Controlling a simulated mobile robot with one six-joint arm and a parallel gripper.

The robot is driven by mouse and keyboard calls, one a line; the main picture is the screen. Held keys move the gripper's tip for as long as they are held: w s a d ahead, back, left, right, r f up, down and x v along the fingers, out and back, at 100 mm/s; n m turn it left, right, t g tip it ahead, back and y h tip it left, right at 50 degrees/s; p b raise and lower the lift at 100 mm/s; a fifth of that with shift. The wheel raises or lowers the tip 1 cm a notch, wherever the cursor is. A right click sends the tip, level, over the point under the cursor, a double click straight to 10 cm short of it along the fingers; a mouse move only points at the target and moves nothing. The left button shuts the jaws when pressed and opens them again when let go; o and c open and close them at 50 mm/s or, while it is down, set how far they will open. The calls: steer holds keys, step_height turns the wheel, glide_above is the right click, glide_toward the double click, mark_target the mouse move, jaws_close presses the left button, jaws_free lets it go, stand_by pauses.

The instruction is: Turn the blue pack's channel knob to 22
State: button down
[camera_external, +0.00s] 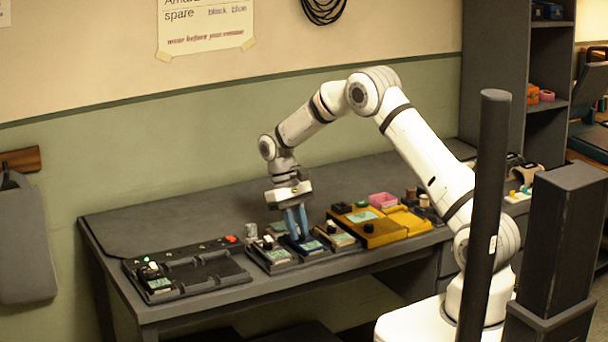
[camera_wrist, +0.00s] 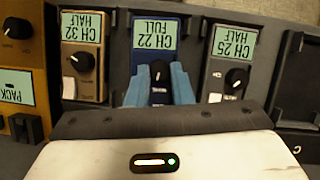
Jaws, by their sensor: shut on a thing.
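The blue pack (camera_wrist: 124,48) is in the middle of the wrist view, in a dark rack between two other packs. Its green display (camera_wrist: 156,34), upside down in this view, reads CH 22 FULL. My gripper (camera_wrist: 158,84) has its two blue fingers on either side of the pack's black channel knob (camera_wrist: 158,71), shut on it. In the external view my gripper (camera_external: 295,225) points down at the blue pack (camera_external: 312,249), hiding its knob there.
A tan pack (camera_wrist: 85,83) reading CH 32 HALF and a grey pack (camera_wrist: 214,76) reading CH 25 HALF flank it closely. A yellow unit (camera_external: 386,234) stands to the right on the bench. A dark tray (camera_external: 215,269) with another pack lies to the left. The bench behind is mostly clear.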

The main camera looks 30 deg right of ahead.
steer(key=shift+a+n+t+h, duration=0.1)
steer(key=shift+n+t+h, duration=0.25)
steer(key=shift+n, duration=0.75)
steer(key=c, duration=1.3)
jaws_free()
steer(key=shift+o, duration=0.2)
steer(key=shift+r, duration=0.1)
steer(key=v, duration=0.7)
steer(key=shift+w+a+r+b, duration=0.15)
steer(key=shift+w+r+b, duration=0.1)
steer(key=shift+b, duration=0.2)
steer(key=shift+s, duration=0.1)
